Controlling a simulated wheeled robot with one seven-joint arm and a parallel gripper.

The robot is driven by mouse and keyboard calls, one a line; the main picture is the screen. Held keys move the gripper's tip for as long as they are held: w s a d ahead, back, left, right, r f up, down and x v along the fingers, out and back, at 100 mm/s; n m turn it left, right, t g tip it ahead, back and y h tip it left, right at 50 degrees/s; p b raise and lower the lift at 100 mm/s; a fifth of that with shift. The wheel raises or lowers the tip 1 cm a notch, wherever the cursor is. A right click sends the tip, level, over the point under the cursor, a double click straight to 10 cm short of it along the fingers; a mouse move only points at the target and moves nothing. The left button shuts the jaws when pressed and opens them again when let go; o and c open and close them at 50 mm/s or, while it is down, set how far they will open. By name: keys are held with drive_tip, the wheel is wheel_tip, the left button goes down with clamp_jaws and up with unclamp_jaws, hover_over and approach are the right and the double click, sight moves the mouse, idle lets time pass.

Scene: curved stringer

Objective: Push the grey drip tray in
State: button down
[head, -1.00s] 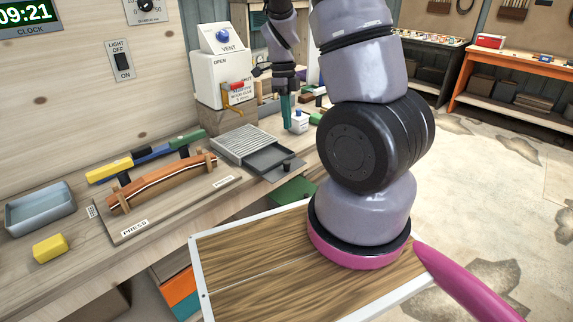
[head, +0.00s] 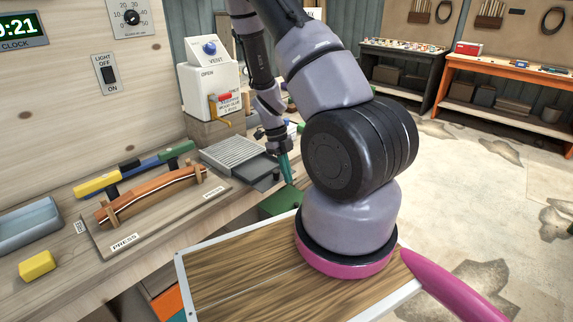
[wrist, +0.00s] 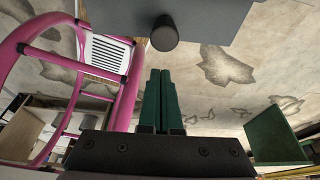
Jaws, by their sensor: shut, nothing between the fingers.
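The grey drip tray (head: 262,171) sticks out from under a pale slatted grille (head: 234,153) on the bench, towards the front edge. In the wrist view the tray is a flat grey panel (wrist: 225,18) at the top, with a dark round knob (wrist: 164,35) on it. My gripper (head: 289,180) has green fingers, pressed together and empty, pointing down beside the tray's outer end in the head view. In the wrist view the shut fingertips (wrist: 160,72) lie just short of the knob, with a small gap in the picture. My arm hides part of the tray's outer end.
A clamped wooden strip on a press board (head: 150,205) lies left of the grille. A white vent box (head: 210,90) stands behind. A green box (head: 280,202) is below the bench edge. A blue-grey tray (head: 28,225) and yellow block (head: 37,264) lie at far left.

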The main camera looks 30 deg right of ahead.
drive_tip(key=shift+w+a+r, duration=0.15)
drive_tip(key=shift+w+a, duration=0.1)
drive_tip(key=shift+w, duration=0.45)
drive_tip(key=shift+w+a+r, duration=0.1)
drive_tip(key=shift+w+a, duration=0.15)
drive_tip(key=shift+w, duration=0.4)
approach(262, 171)
drive_tip(key=x, duration=0.5)
drive_tip(key=shift+s, duration=0.1)
drive_tip(key=shift+w+a+r, duration=0.15)
drive_tip(key=shift+w, duration=0.15)
